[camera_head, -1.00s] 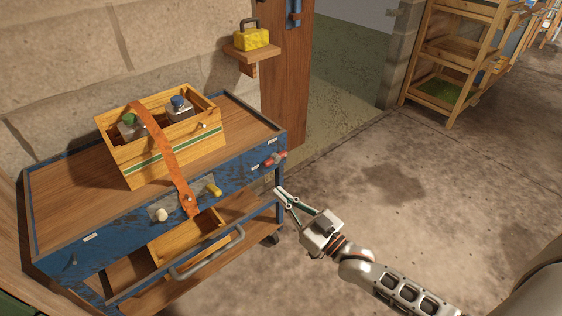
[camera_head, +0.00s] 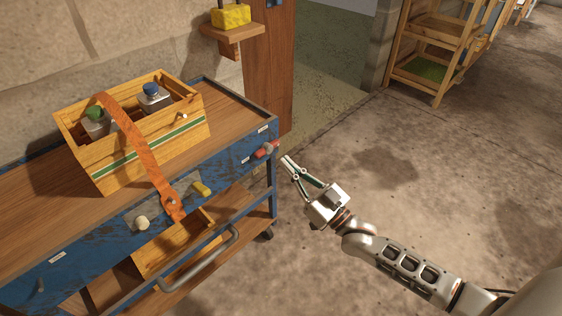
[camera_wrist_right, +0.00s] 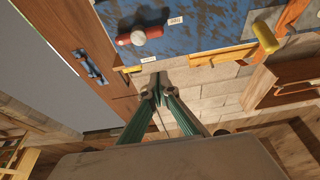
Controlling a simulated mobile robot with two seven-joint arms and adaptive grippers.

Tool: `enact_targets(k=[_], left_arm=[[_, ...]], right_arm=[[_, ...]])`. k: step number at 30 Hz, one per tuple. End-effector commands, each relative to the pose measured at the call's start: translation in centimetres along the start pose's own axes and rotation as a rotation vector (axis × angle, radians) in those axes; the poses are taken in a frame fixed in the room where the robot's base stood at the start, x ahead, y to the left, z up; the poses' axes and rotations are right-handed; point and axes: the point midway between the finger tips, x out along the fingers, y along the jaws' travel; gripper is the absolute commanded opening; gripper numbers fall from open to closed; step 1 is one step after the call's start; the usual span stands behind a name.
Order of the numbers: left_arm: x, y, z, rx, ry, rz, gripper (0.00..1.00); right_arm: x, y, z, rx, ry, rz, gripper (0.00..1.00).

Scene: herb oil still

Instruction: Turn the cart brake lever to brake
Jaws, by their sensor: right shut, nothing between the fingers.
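The blue cart (camera_head: 100,232) stands against the wall. Its brake lever (camera_head: 265,150), with a red handle and a pale round hub, is at the right end of the front panel, between two small white labels. It also shows at the top of the right wrist view (camera_wrist_right: 130,37), lying nearly sideways. My right gripper (camera_head: 287,160) is shut and empty, just right of the lever in the head view, apart from it. In the right wrist view its fingertips (camera_wrist_right: 157,82) are together below the lever in the picture. My left gripper is out of view.
A wooden crate (camera_head: 150,160) with an orange strap and bottles stands on the cart top. The floor to the right is clear.

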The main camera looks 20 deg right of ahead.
Motion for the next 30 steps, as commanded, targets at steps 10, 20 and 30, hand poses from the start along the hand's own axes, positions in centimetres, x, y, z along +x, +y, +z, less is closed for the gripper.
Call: enact_targets(k=[10, 20, 30], left_arm=[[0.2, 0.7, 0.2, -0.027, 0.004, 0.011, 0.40], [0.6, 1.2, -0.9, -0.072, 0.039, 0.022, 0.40], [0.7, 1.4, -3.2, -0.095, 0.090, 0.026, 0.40]], right_arm=[[6.5, -0.1, 0.3, 0.002, -0.002, 0.000, 0.00], [7.4, -0.1, 3.6, 0.004, -0.013, 0.000, 0.00], [7.4, 0.0, 3.9, -0.001, -0.002, 0.000, 0.00]])
